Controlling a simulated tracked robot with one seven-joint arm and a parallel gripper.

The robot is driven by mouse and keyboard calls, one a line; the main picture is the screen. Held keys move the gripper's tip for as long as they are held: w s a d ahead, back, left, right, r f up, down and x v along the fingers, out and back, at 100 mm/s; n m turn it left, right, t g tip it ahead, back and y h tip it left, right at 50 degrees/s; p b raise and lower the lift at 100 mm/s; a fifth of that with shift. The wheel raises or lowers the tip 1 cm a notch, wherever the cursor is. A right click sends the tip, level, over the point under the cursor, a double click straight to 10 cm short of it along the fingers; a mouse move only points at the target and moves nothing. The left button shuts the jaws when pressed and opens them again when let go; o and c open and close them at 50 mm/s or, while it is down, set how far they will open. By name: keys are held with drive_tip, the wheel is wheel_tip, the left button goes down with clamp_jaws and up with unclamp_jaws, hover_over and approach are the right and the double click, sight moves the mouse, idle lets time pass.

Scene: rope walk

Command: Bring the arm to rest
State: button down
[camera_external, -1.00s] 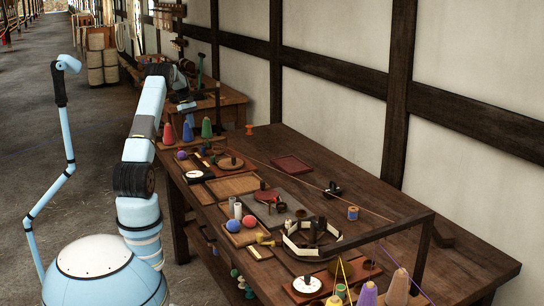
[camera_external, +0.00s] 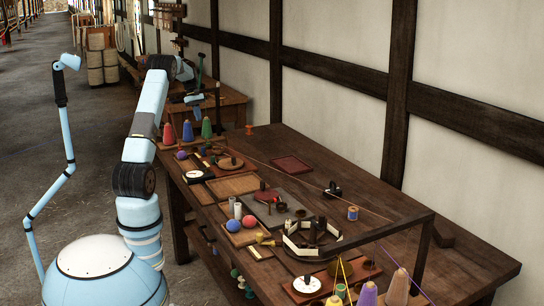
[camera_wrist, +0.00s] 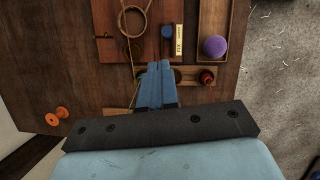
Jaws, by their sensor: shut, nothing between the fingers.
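My gripper (camera_wrist: 159,68) shows in the wrist view with its two blue fingers side by side and closed, nothing between them. Below it in that view lies the brown wooden bench (camera_wrist: 60,50). In the external view my gripper (camera_external: 193,99) is small and partly hidden by the arm, at the far end of the long workbench (camera_external: 375,205). It appears to be above the coloured cones, apart from the bench top.
Blue, red and green cones stand at the bench's far end, including a green cone (camera_external: 206,128). An orange spool (camera_wrist: 58,115) and a purple ball (camera_wrist: 215,47) lie below my gripper. A dark rail frame (camera_external: 425,250) rises at the near end. Bare floor (camera_external: 95,150) lies left.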

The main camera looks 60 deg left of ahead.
drive_tip(key=w+d+r+m+y, duration=0.1)
drive_tip(key=d+r+m, duration=0.1)
drive_tip(key=d+r, duration=0.45)
drive_tip(key=w+d+r+m, duration=0.15)
drive_tip(key=d+r, duration=0.25)
drive_tip(key=d, duration=0.6)
drive_tip(key=w+d+r+m+y, duration=0.1)
drive_tip(key=d+r+m, duration=0.3)
drive_tip(key=d, duration=0.5)
drive_tip(key=s+d+r+m+t+y, duration=0.1)
drive_tip(key=s+d+r+m, duration=0.15)
drive_tip(key=d, duration=0.55)
drive_tip(key=s+d+r+m+t, duration=0.1)
drive_tip(key=s+d+r, duration=0.25)
drive_tip(key=d, duration=0.55)
drive_tip(key=s+d+f+m+t, duration=0.2)
drive_tip(key=s+d+f+m, duration=0.3)
drive_tip(key=s+d, duration=1.2)
drive_tip(key=s+m, duration=0.2)
drive_tip(key=m, duration=0.1)
drive_tip(key=shift+s+f+m+t+y, duration=0.2)
drive_tip(key=shift+m+t+y, duration=0.1)
